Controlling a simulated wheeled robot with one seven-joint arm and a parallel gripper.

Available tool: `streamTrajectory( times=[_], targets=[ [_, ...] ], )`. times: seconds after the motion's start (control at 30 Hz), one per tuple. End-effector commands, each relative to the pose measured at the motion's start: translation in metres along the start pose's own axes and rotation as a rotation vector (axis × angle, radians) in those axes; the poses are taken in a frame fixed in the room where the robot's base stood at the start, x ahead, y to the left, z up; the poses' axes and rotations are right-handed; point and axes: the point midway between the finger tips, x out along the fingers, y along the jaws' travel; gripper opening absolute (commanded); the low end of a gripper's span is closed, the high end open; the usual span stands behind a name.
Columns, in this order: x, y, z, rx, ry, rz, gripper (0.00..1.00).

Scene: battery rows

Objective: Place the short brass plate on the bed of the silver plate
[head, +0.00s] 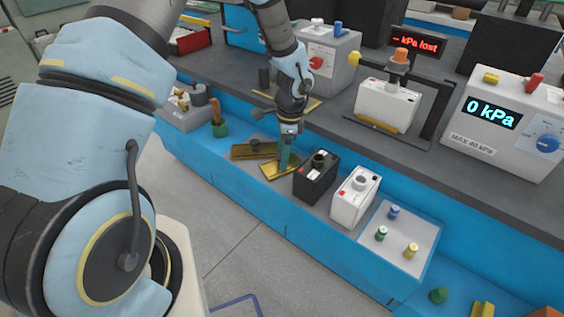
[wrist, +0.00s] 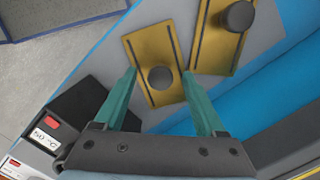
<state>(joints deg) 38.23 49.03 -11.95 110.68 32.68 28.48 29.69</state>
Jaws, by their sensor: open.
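The short brass plate (wrist: 152,52) has a dark round knob (wrist: 161,77) and a slot, and lies flat on the grey top of the blue ledge. It also shows in the head view (head: 270,171), partly hidden by my gripper. My gripper (wrist: 160,73) is open, its teal fingers on either side of the short plate's knob in the wrist picture; contact cannot be told. In the head view my gripper (head: 285,160) points down over this plate. A longer brass plate (wrist: 222,45) with its own knob lies beside it. I cannot pick out a silver plate with certainty.
A black battery (head: 316,178) and a white battery (head: 354,196) stand right of the plates, the black one close by. A pale tray (head: 385,246) holds small coloured pegs. Behind, a bench carries a press with a white battery (head: 387,103) and a gauge box (head: 510,125).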

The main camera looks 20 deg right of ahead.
Motion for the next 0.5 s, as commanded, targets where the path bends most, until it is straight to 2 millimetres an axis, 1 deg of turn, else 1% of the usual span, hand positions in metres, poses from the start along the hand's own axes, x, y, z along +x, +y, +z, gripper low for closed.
streamTrajectory(
  times=[0.03, 0.13, 0.37, 0.5],
  targets=[
    [0.0052, 0.0005, 0.0004, 0.002, -0.002, 0.001, 0.72],
    [0.0119, 0.0000, 0.0006, 0.001, -0.001, 0.000, 0.72],
    [0.0132, -0.0002, 0.0004, 0.000, 0.000, -0.001, 0.72],
    [0.0131, -0.0001, 0.0004, 0.000, 0.000, -0.001, 0.57]
  ],
)
